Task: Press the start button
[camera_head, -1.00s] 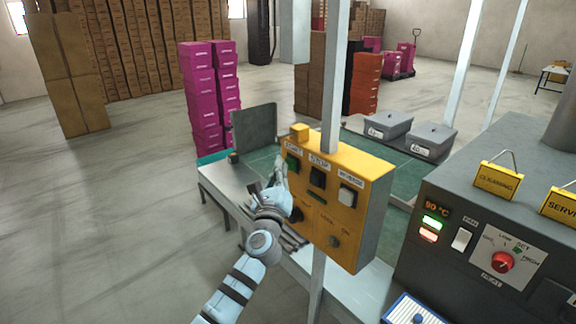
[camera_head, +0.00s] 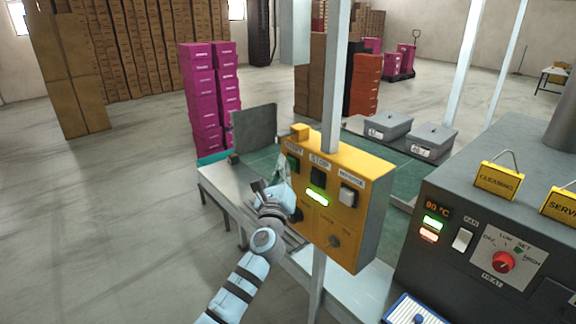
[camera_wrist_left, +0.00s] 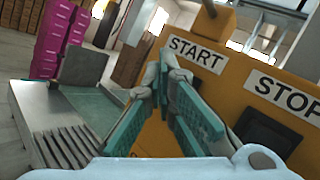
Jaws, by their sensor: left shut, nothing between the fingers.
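The yellow control box (camera_head: 358,227) is on a post in the head view. Its green start button (camera_head: 293,164) sits at the upper left under the START label, which also shows in the left wrist view (camera_wrist_left: 198,52). My left gripper (camera_head: 281,168) is shut and empty, with its tips at the start button; I cannot tell whether they touch it. In the left wrist view the teal-padded fingers (camera_wrist_left: 166,78) reach to just below the START label and hide the button. A green lamp (camera_head: 317,198) on the box is lit. My right gripper is not in view.
A black stop button (camera_head: 318,177) and a white button (camera_head: 347,196) lie right of the start button. A dark knob (camera_head: 297,214) is lower on the box. A grey machine (camera_head: 448,207) stands at the right. A metal conveyor table (camera_head: 226,183) is behind my left arm.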

